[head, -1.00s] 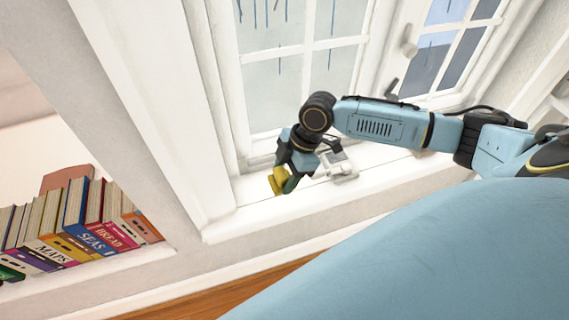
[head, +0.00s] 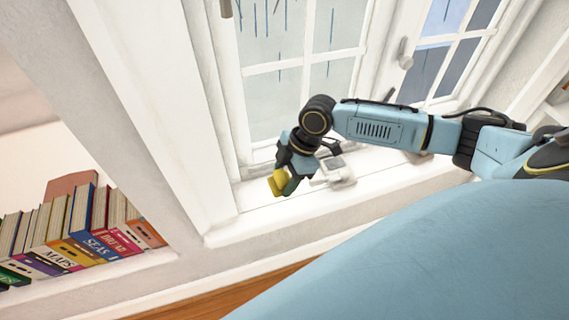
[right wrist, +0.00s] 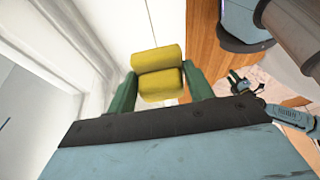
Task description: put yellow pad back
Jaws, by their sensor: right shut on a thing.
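The yellow pad (head: 278,183) is held at the tip of my right gripper (head: 288,181), over the left part of the white window sill in the head view. In the right wrist view the yellow pad (right wrist: 159,74) shows as two rounded yellow parts between the green fingers of the right gripper (right wrist: 158,85), which is shut on it. I cannot tell whether the pad touches the sill. A grey-white device or holder (head: 336,170) lies on the sill just right of the gripper, partly hidden by the arm.
The white sill (head: 240,225) runs below a closed-looking window with white frames (head: 300,65). A shelf of books (head: 75,235) is at the lower left. A wooden floor (head: 220,298) shows below. The sill's left end is bare.

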